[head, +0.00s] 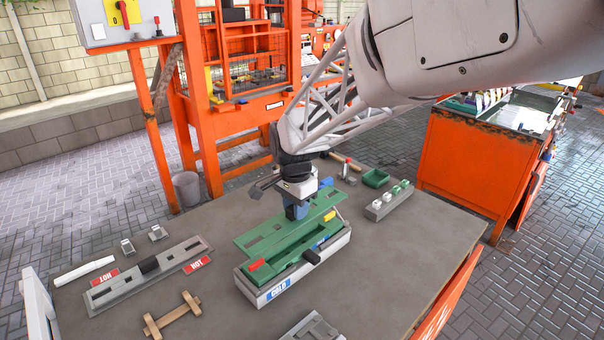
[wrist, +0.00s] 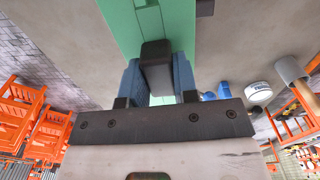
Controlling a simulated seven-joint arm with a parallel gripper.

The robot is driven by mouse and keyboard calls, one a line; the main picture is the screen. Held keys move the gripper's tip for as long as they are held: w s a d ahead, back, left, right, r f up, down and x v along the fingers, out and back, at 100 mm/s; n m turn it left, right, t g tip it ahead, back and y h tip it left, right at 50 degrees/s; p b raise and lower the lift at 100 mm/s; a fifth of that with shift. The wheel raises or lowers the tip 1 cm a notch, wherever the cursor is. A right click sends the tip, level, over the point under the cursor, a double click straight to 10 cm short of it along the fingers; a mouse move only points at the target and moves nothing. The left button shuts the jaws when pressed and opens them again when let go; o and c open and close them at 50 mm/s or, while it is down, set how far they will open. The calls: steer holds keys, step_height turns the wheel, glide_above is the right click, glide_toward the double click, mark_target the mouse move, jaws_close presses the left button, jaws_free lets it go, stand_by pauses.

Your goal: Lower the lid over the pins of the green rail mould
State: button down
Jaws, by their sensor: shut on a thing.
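The green rail mould (head: 290,277) lies in a light grey base (head: 268,300) with a blue "COLD" label near the middle of the table. Its long channel is partly visible, with a red piece (head: 257,265) at the near left end. The green lid (head: 262,238) is a long slotted plate above and behind the mould, roughly parallel to it. My gripper (head: 297,212) is over the lid. In the wrist view the blue fingers are shut on the lid's dark handle (wrist: 157,62), with the green lid (wrist: 118,22) beyond. I cannot clearly make out the pins or the gap under the lid.
A grey plate (head: 115,288) with red "HOT" labels lies left, near a wooden piece (head: 171,314). A grey block with white-and-green pieces (head: 388,201) and a green tray (head: 375,178) stand right.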

mark_target(296, 223)
steer(key=shift+f, duration=2.55)
steer(key=shift+f, duration=1.85)
stand_by(1.1)
steer(key=shift+c, duration=2.1)
jaws_free()
steer(key=shift+r, duration=0.1)
steer(key=shift+r, duration=3.4)
